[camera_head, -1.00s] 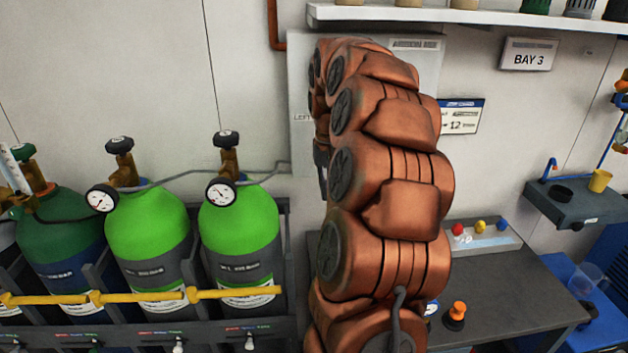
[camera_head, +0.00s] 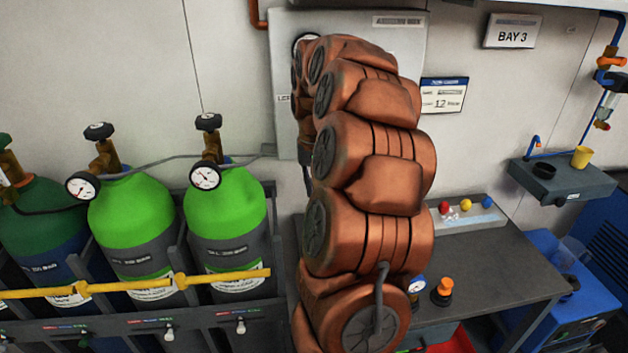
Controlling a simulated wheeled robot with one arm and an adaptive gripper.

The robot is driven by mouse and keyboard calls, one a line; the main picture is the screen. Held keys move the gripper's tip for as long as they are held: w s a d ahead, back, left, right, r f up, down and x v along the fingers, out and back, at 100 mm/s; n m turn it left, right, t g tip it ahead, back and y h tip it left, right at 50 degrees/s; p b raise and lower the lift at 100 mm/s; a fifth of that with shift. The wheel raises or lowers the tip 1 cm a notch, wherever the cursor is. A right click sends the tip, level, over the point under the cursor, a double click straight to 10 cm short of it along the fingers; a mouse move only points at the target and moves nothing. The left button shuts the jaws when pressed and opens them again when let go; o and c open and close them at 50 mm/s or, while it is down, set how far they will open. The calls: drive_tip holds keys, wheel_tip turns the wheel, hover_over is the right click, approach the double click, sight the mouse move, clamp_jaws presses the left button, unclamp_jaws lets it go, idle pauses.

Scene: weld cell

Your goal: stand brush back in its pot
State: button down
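I make out no brush in this view, and I cannot say which container is its pot. A yellow cup (camera_head: 581,157) stands on a small grey wall shelf at the right, beside a low black round holder (camera_head: 544,171); no brush shows in either. My copper-coloured arm rises through the middle of the picture and bends over at the top. A dark part at the arm's far end, probably my gripper (camera_head: 305,151), hangs at its left edge, mostly hidden behind the arm. Its fingers cannot be made out.
Green gas cylinders (camera_head: 226,207) stand in a rack at left behind a yellow bar (camera_head: 130,286). A dark workbench (camera_head: 480,263) at right holds a tray (camera_head: 470,222) of small coloured items and an orange-topped object (camera_head: 443,291). Its middle is mostly clear.

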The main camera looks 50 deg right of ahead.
drive_tip(key=shift+f+b, duration=2.45)
drive_tip(key=shift+f, duration=1.5)
drive_tip(key=c, duration=1.2)
unclamp_jaws()
wheel_tip(320, 180, up, 12)
drive_tip(key=shift+w+f, duration=0.1)
drive_tip(key=shift+f, duration=0.15)
drive_tip(key=shift+r, duration=0.25)
